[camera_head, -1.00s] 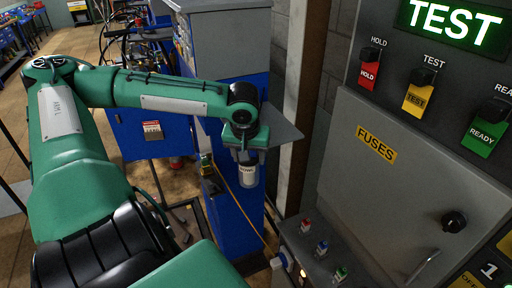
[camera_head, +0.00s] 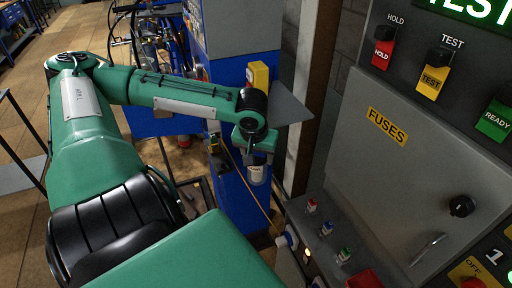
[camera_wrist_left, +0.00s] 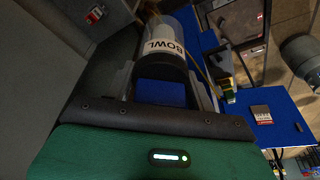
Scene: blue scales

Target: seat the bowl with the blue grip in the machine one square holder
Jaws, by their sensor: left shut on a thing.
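My left gripper (camera_head: 256,150) is shut on the bowl (camera_head: 257,172), a clear cup with a white band, which hangs below the gripper in front of a blue cabinet. In the left wrist view the bowl (camera_wrist_left: 176,42) bears the word BOWL, and its blue grip (camera_wrist_left: 160,93) sits between the fingers. I cannot make out the machine one square holder in either view. My right gripper is not in view.
A grey panel with a FUSES door (camera_head: 400,155) and switches stands at the right. A ledge with small coloured buttons (camera_head: 327,232) juts out below it. A yellow box (camera_head: 258,75) is on the blue cabinet (camera_head: 236,200) behind the arm. A grey plate (camera_head: 290,105) is close beside the gripper.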

